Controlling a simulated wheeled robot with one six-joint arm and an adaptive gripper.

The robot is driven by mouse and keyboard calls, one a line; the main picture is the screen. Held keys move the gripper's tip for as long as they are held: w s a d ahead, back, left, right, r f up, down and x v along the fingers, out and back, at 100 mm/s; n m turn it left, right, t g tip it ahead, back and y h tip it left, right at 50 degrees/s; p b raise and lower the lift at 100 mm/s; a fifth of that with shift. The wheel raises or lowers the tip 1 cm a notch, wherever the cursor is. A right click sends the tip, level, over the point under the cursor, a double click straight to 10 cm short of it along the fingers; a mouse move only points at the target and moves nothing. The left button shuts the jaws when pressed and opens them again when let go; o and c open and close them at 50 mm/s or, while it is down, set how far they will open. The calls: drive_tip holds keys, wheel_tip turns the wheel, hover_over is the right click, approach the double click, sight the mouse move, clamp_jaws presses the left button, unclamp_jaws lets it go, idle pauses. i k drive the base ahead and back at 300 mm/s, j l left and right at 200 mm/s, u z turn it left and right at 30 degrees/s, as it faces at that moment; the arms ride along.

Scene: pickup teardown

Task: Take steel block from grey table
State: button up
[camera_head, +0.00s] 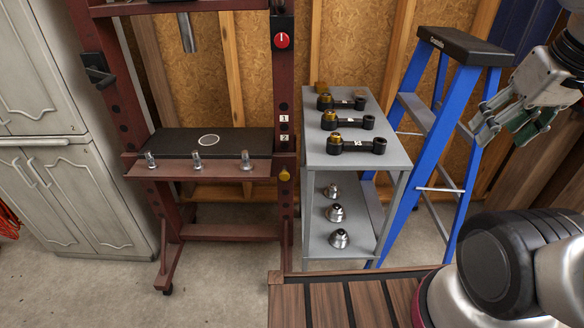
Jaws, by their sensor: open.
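The grey table (311,154) stands right of centre, with a top and a lower shelf. Several black arms with brass-coloured ends, such as the nearest one (357,145), lie in a row on its top.
A dark red press frame (285,120) with a black plate (175,142) stands left of the table. A blue stepladder (447,120) stands close on its right. Several silver cups, including one (339,238), sit on the lower shelf. Grey cabinets (75,190) are at the left. Floor shows in front.

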sight(356, 93)
drive_tip(key=i+l+u, duration=0.15)
drive_tip(key=l+u, duration=0.15)
drive_tip(key=l, duration=0.35)
drive_tip(key=l+u, duration=0.3)
drive_tip(key=l, duration=0.35)
drive_tip(key=i+l+u, duration=0.1)
drive_tip(key=l, duration=0.2)
drive_tip(key=i+l+u, duration=0.25)
drive_tip(key=l, duration=0.35)
drive_tip(key=i+l+u, duration=0.1)
drive_tip(key=l, duration=0.25)
drive_tip(key=i, duration=0.1)
